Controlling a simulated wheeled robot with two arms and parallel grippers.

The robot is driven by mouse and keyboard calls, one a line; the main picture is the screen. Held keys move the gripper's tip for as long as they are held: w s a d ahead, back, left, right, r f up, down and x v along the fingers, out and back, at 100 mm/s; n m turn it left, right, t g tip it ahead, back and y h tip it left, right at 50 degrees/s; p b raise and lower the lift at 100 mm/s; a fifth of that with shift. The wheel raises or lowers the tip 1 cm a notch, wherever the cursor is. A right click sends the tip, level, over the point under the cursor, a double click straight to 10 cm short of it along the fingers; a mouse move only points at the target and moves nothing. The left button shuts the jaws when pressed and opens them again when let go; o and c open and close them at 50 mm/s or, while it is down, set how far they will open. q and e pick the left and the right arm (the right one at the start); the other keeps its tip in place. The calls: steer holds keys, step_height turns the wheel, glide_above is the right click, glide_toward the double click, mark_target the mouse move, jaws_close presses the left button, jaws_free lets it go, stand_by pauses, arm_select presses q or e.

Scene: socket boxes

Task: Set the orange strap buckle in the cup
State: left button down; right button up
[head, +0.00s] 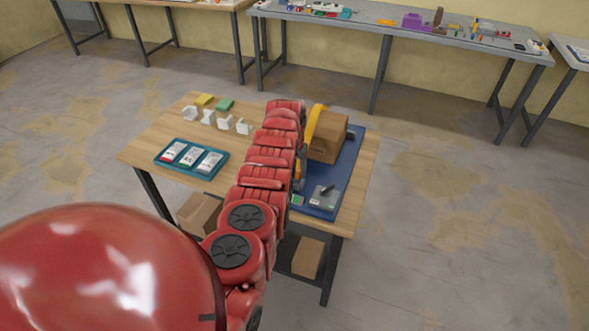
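An orange-yellow strap (313,124) arches up against the left side of a brown cardboard box (329,138) on the blue mat (347,176). Its lower part is hidden behind my red arm, and I cannot make out a buckle on it. I cannot pick out a cup. My red arm reaches up from the bottom of the view across the table and covers the left part of the mat. A narrow grey and orange part shows at the arm's right edge, too small to identify. I cannot make out either gripper's fingers.
A teal tray (165,160) with several white packets lies on the wooden table (144,150). White pieces (208,117) and yellow (204,100) and green (224,104) blocks stand behind it. A grey device (324,197) sits at the mat's front. Cardboard boxes (308,257) stand below.

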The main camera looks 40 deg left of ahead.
arm_select(q)
steer(key=shift+f, duration=0.1)
steer(key=shift+c, duration=0.4)
jaws_free()
steer(key=shift+r, duration=0.75)
step_height(320, 180, up, 16)
steer(key=s+b, duration=0.2)
steer(key=b, duration=0.1)
steer(key=shift+d, duration=0.25)
